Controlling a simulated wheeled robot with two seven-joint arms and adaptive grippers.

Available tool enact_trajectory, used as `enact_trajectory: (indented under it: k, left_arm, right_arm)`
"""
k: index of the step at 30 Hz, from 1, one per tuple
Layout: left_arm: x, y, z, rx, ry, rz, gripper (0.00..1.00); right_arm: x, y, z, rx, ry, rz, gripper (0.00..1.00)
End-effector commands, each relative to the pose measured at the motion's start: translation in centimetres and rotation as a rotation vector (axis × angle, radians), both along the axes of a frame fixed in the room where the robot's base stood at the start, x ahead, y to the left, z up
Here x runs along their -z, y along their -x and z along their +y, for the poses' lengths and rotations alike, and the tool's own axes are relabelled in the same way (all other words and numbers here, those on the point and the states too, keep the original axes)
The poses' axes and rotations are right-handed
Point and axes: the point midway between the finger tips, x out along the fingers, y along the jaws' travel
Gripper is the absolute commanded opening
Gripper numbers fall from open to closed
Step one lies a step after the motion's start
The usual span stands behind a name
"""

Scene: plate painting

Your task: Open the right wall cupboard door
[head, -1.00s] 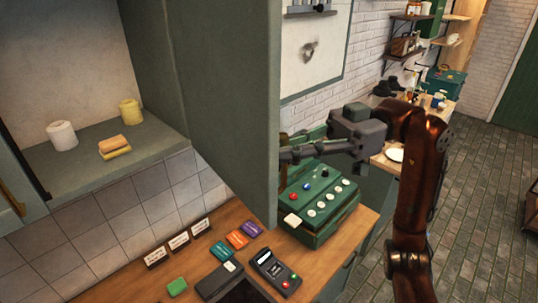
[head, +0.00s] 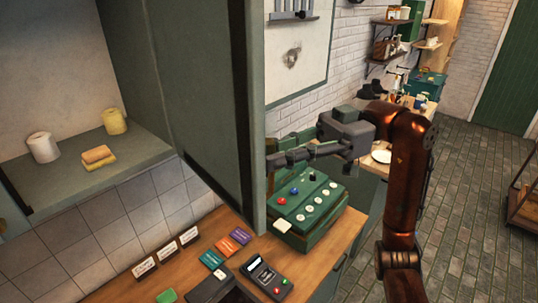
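The right wall cupboard door (head: 200,110) is a tall dark green panel. It stands swung out from the cupboard, with its free edge toward the right. The cupboard interior (head: 60,185) is exposed to its left. My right gripper (head: 276,160) reaches in from the right to the door's free edge, on the far side. Its fingertips are at or partly behind that edge, so I cannot tell whether they touch it or how far apart they are. My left gripper is not in view.
Below, the wooden counter (head: 310,262) holds a green button box (head: 308,205), a card reader (head: 267,277) and small coloured packs (head: 226,246). Open floor lies at right.

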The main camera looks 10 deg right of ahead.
Motion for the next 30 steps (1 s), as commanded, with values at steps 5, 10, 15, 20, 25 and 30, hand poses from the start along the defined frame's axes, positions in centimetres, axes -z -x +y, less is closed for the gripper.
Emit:
enact_trajectory:
  k: [5,10,15,20,25,30]
  left_arm:
    - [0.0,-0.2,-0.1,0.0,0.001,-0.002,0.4]
    - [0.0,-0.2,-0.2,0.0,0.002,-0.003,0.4]
    - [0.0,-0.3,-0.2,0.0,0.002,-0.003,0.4]
    - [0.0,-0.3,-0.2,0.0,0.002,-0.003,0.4]
    - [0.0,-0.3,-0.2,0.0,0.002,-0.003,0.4]
    - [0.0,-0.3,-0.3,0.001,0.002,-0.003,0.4]
  right_arm:
    - [0.0,-1.3,-3.4,0.003,-0.001,0.003,0.15]
    - [-0.1,-2.5,-6.7,0.003,-0.001,0.003,0.15]
    - [0.0,-3.3,-9.0,0.002,-0.001,0.001,0.15]
    - [0.0,-3.6,-10.0,0.001,0.0,0.001,0.15]
    - [0.0,-3.7,-10.1,0.001,0.0,0.0,0.15]
    - [0.0,-3.7,-10.1,0.001,0.001,0.0,0.15]
